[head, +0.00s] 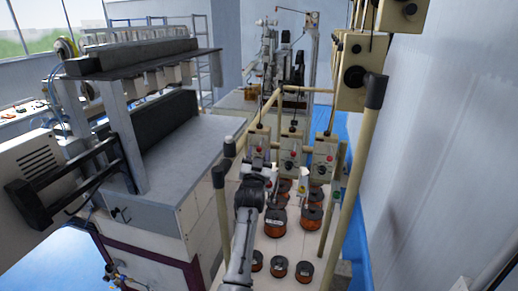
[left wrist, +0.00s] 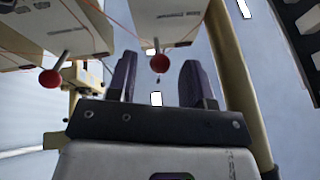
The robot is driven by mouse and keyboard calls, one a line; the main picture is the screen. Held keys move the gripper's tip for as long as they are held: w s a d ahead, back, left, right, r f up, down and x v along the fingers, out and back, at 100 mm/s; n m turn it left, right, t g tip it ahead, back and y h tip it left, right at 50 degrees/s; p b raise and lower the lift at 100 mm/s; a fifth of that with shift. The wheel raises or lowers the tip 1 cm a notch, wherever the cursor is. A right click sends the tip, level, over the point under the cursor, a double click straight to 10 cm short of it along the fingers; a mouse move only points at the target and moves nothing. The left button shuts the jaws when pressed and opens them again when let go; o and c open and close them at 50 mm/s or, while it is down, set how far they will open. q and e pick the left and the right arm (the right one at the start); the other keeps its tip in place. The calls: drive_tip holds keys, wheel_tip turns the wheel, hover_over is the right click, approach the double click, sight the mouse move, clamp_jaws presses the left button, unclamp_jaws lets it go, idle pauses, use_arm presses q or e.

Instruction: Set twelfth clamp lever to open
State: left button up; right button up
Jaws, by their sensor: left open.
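Cream tensioner boxes with red knobs stand in a row in the head view, among them a middle box (head: 293,146) and a right box (head: 325,151). My left gripper (head: 258,160) is in front of the leftmost boxes. In the left wrist view its two dark fingers (left wrist: 159,82) are apart with nothing between them. A red ball-ended lever (left wrist: 160,63) shows beyond the gap between the fingers. Another red ball lever (left wrist: 50,78) hangs from a box on the left. I cannot tell which lever is the twelfth. My right gripper is not in view.
Copper wire spools (head: 276,222) stand on the pale rack below the boxes. Upright cream posts with dark caps (head: 375,91) flank the rack. More boxes (head: 362,72) hang at upper right. A large grey machine (head: 180,150) stands at left. Thin wires run near the boxes.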

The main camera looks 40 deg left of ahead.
use_arm(q)
drive_tip(key=shift+x, duration=1.05)
